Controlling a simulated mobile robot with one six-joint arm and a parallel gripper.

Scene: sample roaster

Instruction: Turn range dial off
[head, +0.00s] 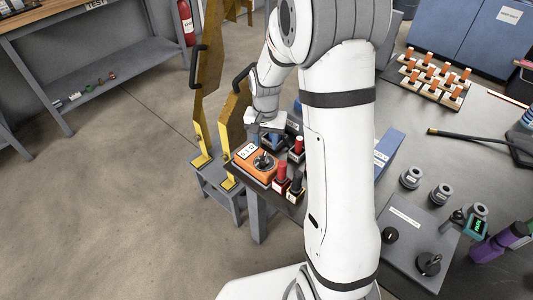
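An orange meter-like box (243,172) sits at the left corner of the grey bench, left of my arm. It has a pale display (245,151) and a round black dial (264,161) on its top face. The dial's pointer setting is too small to read. My gripper (263,128) is just behind the box, at its far edge, close to the dial. Its fingers are small and partly hidden, so I cannot tell if they are open or touch anything.
Red and black plugs (281,172) stand right beside the box. A grey panel (408,236) with black knobs, grey cylinders (411,177) and a purple tool (497,244) are right of my arm. Yellow posts (201,145) stand left of the bench. Floor at lower left is clear.

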